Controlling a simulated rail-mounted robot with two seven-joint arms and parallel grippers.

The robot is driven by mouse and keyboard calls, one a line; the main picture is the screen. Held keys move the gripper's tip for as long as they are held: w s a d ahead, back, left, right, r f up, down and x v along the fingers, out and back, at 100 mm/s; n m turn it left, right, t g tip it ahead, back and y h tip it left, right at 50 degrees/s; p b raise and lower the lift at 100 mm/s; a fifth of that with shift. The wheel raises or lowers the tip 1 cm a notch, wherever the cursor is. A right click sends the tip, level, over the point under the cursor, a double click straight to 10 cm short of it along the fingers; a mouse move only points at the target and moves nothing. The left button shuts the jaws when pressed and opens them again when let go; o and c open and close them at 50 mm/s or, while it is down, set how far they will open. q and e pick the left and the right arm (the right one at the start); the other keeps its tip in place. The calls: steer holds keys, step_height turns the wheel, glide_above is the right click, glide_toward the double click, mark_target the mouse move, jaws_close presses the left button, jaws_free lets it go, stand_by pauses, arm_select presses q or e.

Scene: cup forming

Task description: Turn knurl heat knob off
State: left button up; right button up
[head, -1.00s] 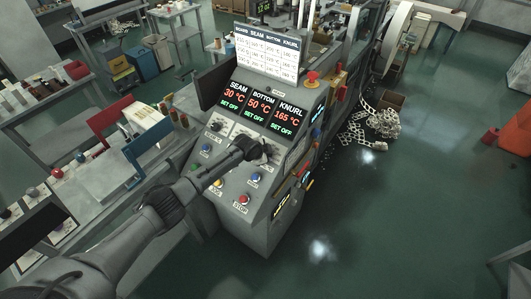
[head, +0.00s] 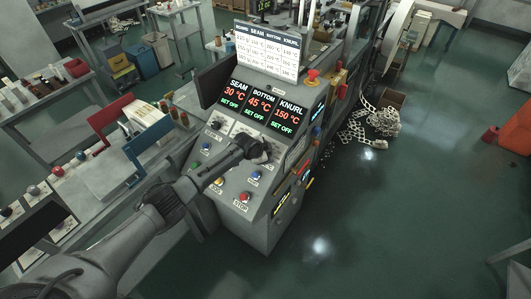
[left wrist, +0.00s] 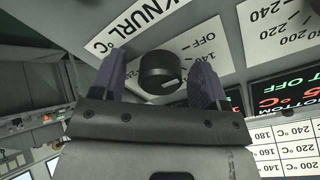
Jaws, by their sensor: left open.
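The black round knurl heat knob (left wrist: 160,68) shows in the left wrist view on a white dial plate marked KNURL °C (left wrist: 133,22) and OFF. A pale mark is on its lower right. My left gripper (left wrist: 161,80) is open, one finger on each side of the knob; I cannot tell whether they touch it. In the head view my left gripper (head: 264,150) is at the right dial of the sloped panel and hides the knob. The display (head: 264,107) reads SEAM 30 °C, BOTTOM 45 °C and KNURL 150 °C, each with SET OFF below. My right gripper is not in view.
Coloured push buttons, including a red STOP button (head: 246,196), sit below the dials. A red mushroom button (head: 312,76) is at the cabinet's upper right. A bench (head: 95,185) with blue and red frames stands at left. The floor at right is mostly clear.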

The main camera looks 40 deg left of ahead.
arm_select(q)
steer(key=shift+s+r, duration=0.35)
steer(key=shift+r, duration=0.15)
steer(key=p+v, duration=0.1)
steer(key=v, duration=1.1)
steer(key=shift+s+r, duration=0.2)
